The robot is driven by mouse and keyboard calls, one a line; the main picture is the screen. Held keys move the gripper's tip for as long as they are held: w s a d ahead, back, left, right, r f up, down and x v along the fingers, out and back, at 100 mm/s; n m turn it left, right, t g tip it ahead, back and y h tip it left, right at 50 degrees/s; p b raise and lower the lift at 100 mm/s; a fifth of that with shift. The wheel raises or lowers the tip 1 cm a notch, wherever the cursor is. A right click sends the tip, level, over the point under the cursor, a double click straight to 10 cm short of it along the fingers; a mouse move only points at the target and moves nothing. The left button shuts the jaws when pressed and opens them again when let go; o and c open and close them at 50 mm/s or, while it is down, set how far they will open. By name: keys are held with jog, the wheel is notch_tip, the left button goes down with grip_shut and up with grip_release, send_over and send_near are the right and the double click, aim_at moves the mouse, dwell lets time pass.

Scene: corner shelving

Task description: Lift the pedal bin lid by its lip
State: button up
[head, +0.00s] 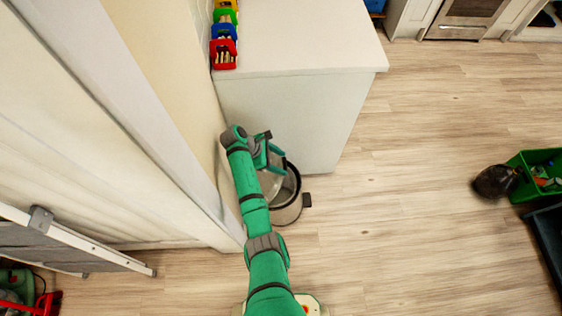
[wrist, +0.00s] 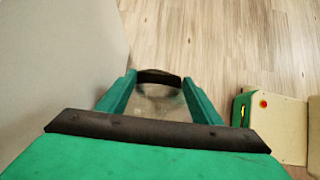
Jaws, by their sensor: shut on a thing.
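The pedal bin (head: 288,213) is a round metal bin with a dark rim, standing on the floor beside the white cabinet's end. Its dark pedal (head: 307,200) sticks out to the right. The lid (head: 270,183) is tilted up on the left, and part of the bin's inside shows. My gripper (head: 274,159) is at the lid's upper edge and shut on the lid. In the wrist view the greyish lid (wrist: 158,103) lies between my green fingers. The exact contact at the lip is hidden.
The white cabinet (head: 290,115) stands close behind the bin, and a wall is close on the left. A folded ladder (head: 75,243) lies lower left. A green crate (head: 540,172) and dark bag (head: 495,182) are far right. Floor between is clear.

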jog(key=shift+s+d+f, duration=0.1)
jog(key=shift+s+d, duration=0.1)
jog(key=shift+d, duration=0.05)
jog(key=shift+a, duration=0.15)
dwell(0.3)
